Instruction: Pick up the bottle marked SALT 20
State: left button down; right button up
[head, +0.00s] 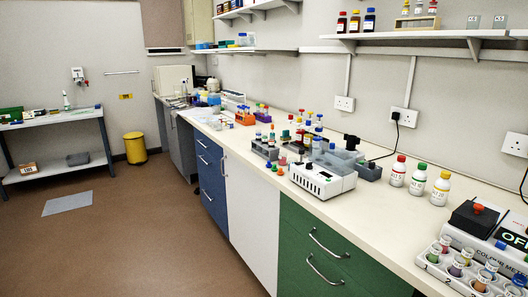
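Three white bottles stand upright in a row on the right part of the bench. One has a red cap (398,172), the middle one a green cap (419,180), and the right one a yellow cap (440,189). Each bears a dark printed label that seems to include "SALT". The numbers are too small to read surely, so I cannot tell for certain which is SALT 20. Neither of my grippers is in view.
The colour meter (490,229) and a rack of numbered tubes (465,272) stand right of the bottles. A white device (322,179) and several tube racks stand to their left. The pale bench top (375,215) in front of the bottles is clear. A shelf (400,38) hangs above.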

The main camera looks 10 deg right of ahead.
aim_at(442, 186)
jog(key=z, duration=0.55)
jog(key=i+j+z, duration=0.1)
jog(key=z, duration=0.25)
jog(key=j+z, duration=0.2)
jog(key=z, duration=0.2)
jog(key=i+j+z, duration=0.15)
jog(key=z, duration=0.2)
jog(key=j+z, duration=0.45)
jog(key=j, duration=0.4)
jog(key=j+z, duration=0.15)
jog(key=j, duration=1.1)
